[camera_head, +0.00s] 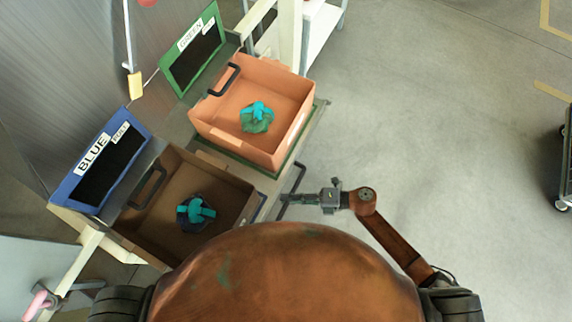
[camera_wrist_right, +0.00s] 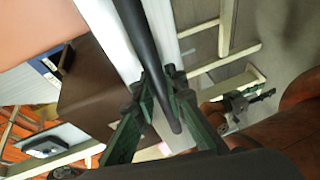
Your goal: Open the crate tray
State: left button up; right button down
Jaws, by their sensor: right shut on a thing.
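The orange crate (camera_head: 287,137) stands on a green-edged tray (camera_head: 321,112) in the head view and holds a teal and green sling bag (camera_head: 257,118). A brown crate (camera_head: 135,238) stands in the nearer bay with a blue and teal bag (camera_head: 195,213). A dark bar handle (camera_head: 297,178) sticks out at the front of the trays. My right gripper (camera_head: 290,199) is shut on this handle; in the right wrist view, its fingers close around the black bar (camera_wrist_right: 150,62). A grey gripper-like part, possibly my left gripper (camera_wrist_right: 240,105), shows small there; its jaws are unclear.
A green label board (camera_head: 195,48) and a blue label board (camera_head: 101,162) stand behind the crates. A white rack (camera_head: 320,30) stands beyond the orange crate. The floor (camera_head: 440,130) at the right is clear up to a dark cart (camera_head: 565,160).

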jog(key=shift+w+d, duration=0.1)
jog(key=c, duration=1.9)
grip_release()
jog(key=shift+c, duration=0.2)
jog(key=d+r, duration=0.2)
jog(key=d, duration=0.9)
jog(key=shift+s+d, duration=0.35)
jog(key=shift+s, duration=0.05)
